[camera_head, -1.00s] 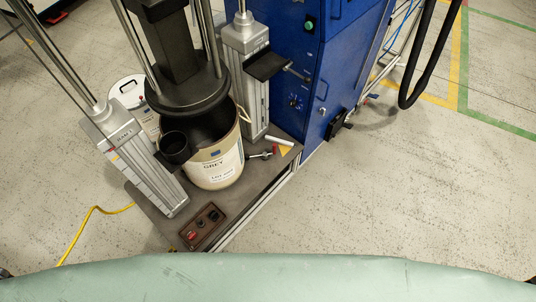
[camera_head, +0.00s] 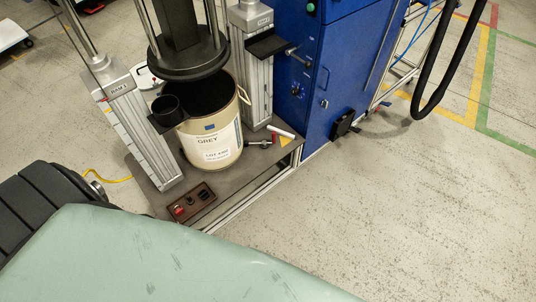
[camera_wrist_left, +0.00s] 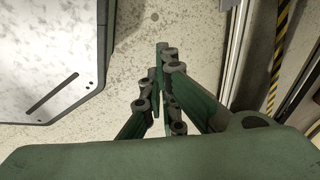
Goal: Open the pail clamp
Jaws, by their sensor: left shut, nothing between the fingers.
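The beige pail (camera_head: 208,140), labelled GREY, stands on the pump's dark base plate between two silver ram columns. A black round clamp piece (camera_head: 168,109) sits against its left side. On the right column is a black flat bracket (camera_head: 266,46) with a short handle (camera_head: 292,50), apart from the pail. Which way the clamp is set, I cannot tell. My left gripper (camera_wrist_left: 165,58) is shut and empty in the left wrist view, above the floor; the pail is not visible there. In the head view neither gripper shows.
The black follower plate (camera_head: 189,62) hangs above the pail's open top. A control box (camera_head: 191,202) sits at the base plate's front. A blue cabinet (camera_head: 325,75) stands right. In the wrist view, a pale slotted plate (camera_wrist_left: 50,50) is left and yellow-black striping (camera_wrist_left: 280,50) right.

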